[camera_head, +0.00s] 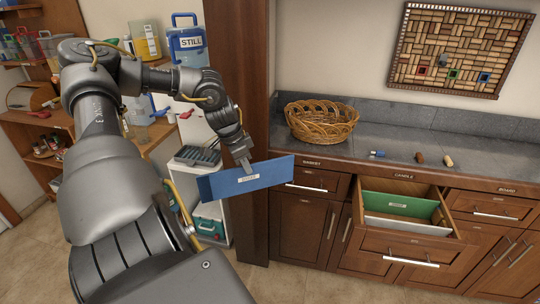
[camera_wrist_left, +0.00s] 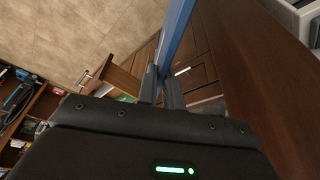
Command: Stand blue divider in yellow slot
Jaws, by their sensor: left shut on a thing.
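The blue divider (camera_head: 255,177) is a flat panel with a small white label. My left gripper (camera_head: 246,166) is shut on its upper edge and holds it in the air, left of the open drawer (camera_head: 446,240). In the left wrist view the blue divider (camera_wrist_left: 178,32) shows nearly edge-on between the fingers of my left gripper (camera_wrist_left: 162,88). The drawer holds a green divider (camera_head: 424,208) and, in front of it, a white panel (camera_head: 385,229). I cannot make out a yellow slot in either view. My right gripper is not in view.
A wicker basket (camera_head: 318,122) stands on the grey counter (camera_head: 390,138), with a few small items to its right. A tall brown wooden panel (camera_head: 240,70) stands behind the held divider. Shelves with containers are at the left. The floor before the cabinets is clear.

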